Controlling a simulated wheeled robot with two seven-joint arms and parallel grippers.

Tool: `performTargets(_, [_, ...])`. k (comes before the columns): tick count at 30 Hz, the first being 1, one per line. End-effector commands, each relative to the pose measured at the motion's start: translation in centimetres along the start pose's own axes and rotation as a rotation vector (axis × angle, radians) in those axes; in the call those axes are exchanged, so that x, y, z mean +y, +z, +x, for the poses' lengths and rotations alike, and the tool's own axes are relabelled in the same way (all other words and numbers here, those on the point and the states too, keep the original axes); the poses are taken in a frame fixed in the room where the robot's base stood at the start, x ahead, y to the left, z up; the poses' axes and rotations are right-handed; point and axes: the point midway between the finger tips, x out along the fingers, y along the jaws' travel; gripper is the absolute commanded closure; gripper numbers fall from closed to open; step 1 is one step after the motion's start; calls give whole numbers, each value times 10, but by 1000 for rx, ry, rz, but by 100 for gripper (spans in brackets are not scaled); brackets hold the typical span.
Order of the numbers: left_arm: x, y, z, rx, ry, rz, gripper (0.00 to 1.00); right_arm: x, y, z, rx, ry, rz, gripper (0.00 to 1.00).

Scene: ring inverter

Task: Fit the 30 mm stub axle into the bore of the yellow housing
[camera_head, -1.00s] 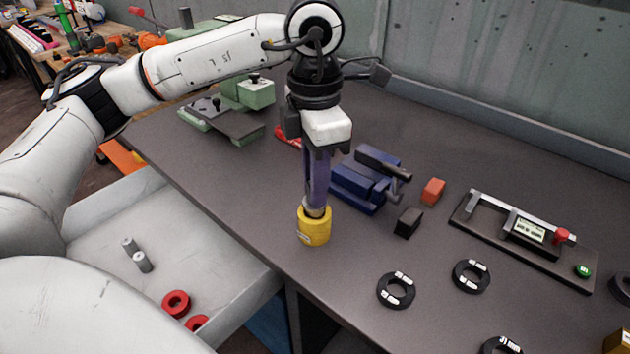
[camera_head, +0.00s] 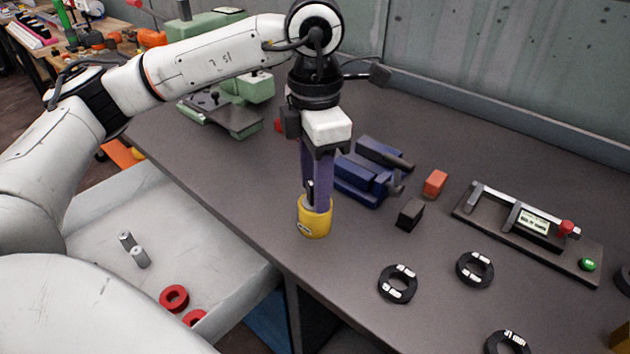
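The yellow housing (camera_head: 316,222) stands upright on the dark bench near its front edge. My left gripper (camera_head: 314,203) points straight down over it, its purple fingers reaching the top of the housing. The fingers hide the bore, and I cannot make out an axle between them or in the bore. A dark strip shows between the fingers, but I cannot tell whether they are parted or shut on something. Two grey pins (camera_head: 140,257) stand in the pale open drawer (camera_head: 225,275) at the left. My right gripper is not in view.
A blue vise (camera_head: 362,182) stands close behind and right of the housing. A black block (camera_head: 410,214), an orange block (camera_head: 434,183), black rings (camera_head: 397,284) and a gauge stand (camera_head: 530,225) lie further right. Red rings (camera_head: 174,298) lie in the drawer.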

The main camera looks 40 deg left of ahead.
Motion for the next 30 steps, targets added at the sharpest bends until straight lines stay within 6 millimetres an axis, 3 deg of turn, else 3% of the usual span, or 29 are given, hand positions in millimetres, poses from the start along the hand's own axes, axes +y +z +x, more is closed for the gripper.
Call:
performTargets(9, [0, 0, 0, 2, -1, 0, 61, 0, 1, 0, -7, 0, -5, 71])
performTargets(11, [0, 0, 0, 2, -1, 0, 61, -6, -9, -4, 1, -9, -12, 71])
performTargets(13, [0, 1, -13, -2, 0, 0, 61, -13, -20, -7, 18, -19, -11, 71])
performTargets(24, [0, 0, -90, -2, 2, 0, 61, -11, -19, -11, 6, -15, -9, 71])
performTargets(30, [0, 0, -103, -1, 1, 0, 61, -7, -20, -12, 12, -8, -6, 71])
